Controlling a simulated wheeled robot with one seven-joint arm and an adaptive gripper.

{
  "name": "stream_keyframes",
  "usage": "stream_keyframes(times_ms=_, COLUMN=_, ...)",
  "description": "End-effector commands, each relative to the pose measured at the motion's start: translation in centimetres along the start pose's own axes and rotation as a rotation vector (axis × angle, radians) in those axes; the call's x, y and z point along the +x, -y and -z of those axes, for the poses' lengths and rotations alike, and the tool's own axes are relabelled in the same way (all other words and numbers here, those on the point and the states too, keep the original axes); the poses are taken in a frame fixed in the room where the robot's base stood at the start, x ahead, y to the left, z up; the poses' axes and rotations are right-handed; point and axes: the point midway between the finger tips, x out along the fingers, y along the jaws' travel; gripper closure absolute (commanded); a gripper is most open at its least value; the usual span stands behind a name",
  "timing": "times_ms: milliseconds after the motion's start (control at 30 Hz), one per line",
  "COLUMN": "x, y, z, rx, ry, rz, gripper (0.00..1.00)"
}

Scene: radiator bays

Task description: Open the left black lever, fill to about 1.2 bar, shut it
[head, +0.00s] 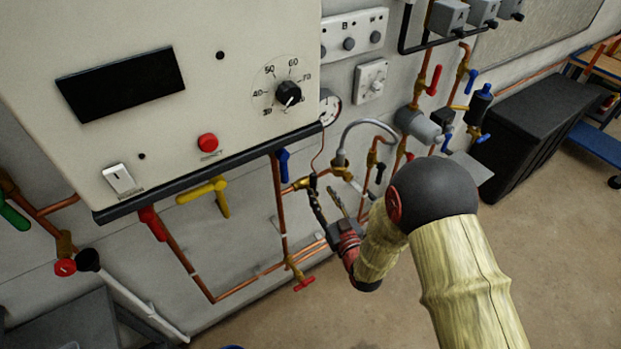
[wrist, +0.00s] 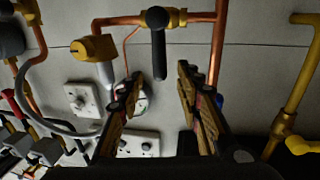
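The left black lever (wrist: 158,55) is on a brass valve in a copper pipe and stands square across that pipe in the wrist view. My gripper (wrist: 159,76) is open, with one finger on each side of the lever in that view; I see no contact. In the head view my gripper (head: 323,190) is below the boiler's right corner and partly hides the lever. The pressure gauge (head: 329,107) is at the boiler's edge, too small to read; in the wrist view a finger partly covers it. A second black lever (head: 380,173) is to the right, by the grey hose (head: 362,124).
The white boiler (head: 215,70) overhangs the pipes. A blue lever (head: 283,163), a yellow lever (head: 222,199) and a red tap (head: 304,284) are on nearby pipes. A grey cylinder (head: 418,124) is to the right. The floor (head: 330,320) below is open.

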Motion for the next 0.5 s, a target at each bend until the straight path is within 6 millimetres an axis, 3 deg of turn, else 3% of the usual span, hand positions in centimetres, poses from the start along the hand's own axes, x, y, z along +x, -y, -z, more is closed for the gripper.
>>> stream_keyframes(times_ms=167, x=1.4, y=0.0, z=0.4, rx=0.000, ry=-0.014, rz=0.001, gripper=0.65)
stream_keyframes(times_ms=500, x=6.4, y=0.0, z=0.4, rx=0.001, ry=-0.012, rz=0.000, gripper=0.65)
